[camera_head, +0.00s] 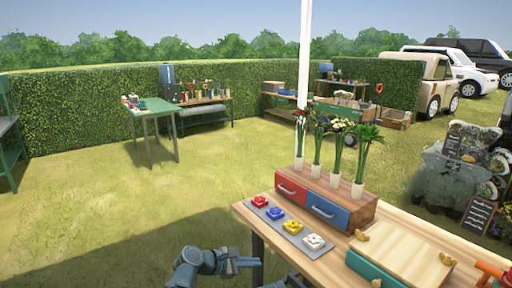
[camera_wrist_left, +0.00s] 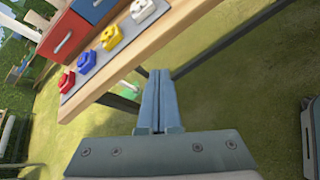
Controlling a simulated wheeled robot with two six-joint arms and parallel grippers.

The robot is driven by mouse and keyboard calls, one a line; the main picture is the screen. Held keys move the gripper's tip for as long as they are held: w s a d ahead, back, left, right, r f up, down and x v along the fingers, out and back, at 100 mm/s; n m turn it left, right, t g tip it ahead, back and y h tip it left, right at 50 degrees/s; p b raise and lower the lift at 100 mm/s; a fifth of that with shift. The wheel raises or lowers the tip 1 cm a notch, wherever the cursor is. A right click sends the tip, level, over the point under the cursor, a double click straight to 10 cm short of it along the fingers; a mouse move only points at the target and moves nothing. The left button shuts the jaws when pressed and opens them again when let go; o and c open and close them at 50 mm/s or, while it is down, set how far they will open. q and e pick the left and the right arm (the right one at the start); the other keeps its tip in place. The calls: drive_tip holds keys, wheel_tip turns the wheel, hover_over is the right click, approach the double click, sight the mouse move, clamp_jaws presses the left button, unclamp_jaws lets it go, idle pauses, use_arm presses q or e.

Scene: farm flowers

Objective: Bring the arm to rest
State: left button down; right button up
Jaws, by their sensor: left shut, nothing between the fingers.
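My left gripper (camera_head: 240,264) shows low in the head view, beside the front left corner of the wooden table (camera_head: 388,226). It is shut and empty. In the left wrist view its two fingers (camera_wrist_left: 160,88) lie together, apart from the table edge (camera_wrist_left: 125,72), with grass beyond them. My right gripper is not in either view.
The table bears a grey tray (camera_head: 278,223) with colored flower-shaped blocks, a box with a red drawer (camera_head: 291,188) and a blue drawer (camera_head: 327,211), and several vases of flowers (camera_head: 337,155) on top. A green table (camera_head: 150,108) stands farther off. Open grass (camera_head: 110,210) lies left.

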use_arm(q)
drive_tip(key=s+a+f+m+g+y, duration=0.6)
drive_tip(key=s+a+f+m+y, duration=0.5)
drive_tip(key=s+a+m, duration=0.6)
drive_tip(key=s+d+m+g, duration=0.1)
drive_tip(key=s+d+m, duration=0.4)
drive_tip(key=d, duration=0.8)
wheel_tip(320, 180, up, 14)
drive_tip(key=p, duration=1.4)
drive_tip(key=shift+w+a+f+y, duration=0.15)
drive_tip(key=shift+w+a+y, duration=0.15)
drive_tip(key=shift+a, duration=0.15)
